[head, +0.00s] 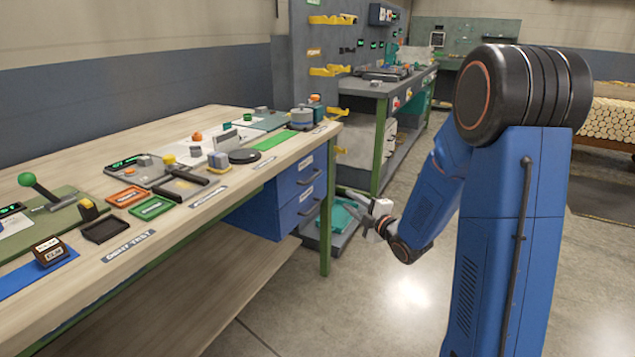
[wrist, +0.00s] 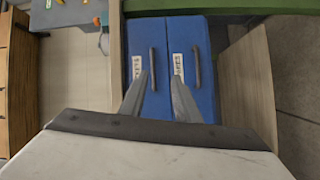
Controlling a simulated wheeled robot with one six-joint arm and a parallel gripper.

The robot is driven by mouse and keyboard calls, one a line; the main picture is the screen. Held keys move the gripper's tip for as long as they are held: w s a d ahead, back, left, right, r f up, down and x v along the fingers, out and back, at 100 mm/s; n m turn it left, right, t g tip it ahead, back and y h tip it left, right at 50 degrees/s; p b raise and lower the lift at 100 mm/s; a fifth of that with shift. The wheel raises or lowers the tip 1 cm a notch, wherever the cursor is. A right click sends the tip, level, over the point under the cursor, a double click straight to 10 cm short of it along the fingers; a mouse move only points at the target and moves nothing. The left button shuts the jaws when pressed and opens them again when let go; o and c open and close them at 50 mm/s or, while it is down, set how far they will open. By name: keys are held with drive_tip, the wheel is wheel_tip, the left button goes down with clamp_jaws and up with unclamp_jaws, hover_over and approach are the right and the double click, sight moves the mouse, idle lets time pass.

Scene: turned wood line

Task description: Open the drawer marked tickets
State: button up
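A blue drawer unit (head: 266,211) hangs under the right end of the workbench, with an upper drawer front (head: 288,181) and a lower drawer front (head: 290,212). Both look shut. In the wrist view the two blue fronts stand side by side, each with a dark bar handle, one on the left front (wrist: 153,68) and one on the right front (wrist: 196,67). Each has a white label, left (wrist: 137,66) and right (wrist: 178,66), too small to read surely. My gripper (wrist: 159,77) is open and empty, facing the fronts; it also shows in the head view (head: 352,199), apart from them.
The wooden workbench top (head: 110,165) carries trays, a green-knobbed lever (head: 33,187) and several small parts. A green bench leg (head: 325,235) stands beside the drawers. A second grey bench (head: 370,89) is behind. The floor (head: 400,300) in front is clear.

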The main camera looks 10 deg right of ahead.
drive_tip(key=w+a+n+y, duration=0.1)
drive_tip(key=w+a, duration=0.3)
drive_tip(key=w, duration=0.3)
drive_tip(key=w+a+r+n+t+y, duration=0.1)
drive_tip(key=w+a+n+y, duration=0.1)
drive_tip(key=w, duration=0.6)
drive_tip(key=shift+w+a, duration=0.15)
drive_tip(key=shift+a, duration=0.75)
clamp_jaws()
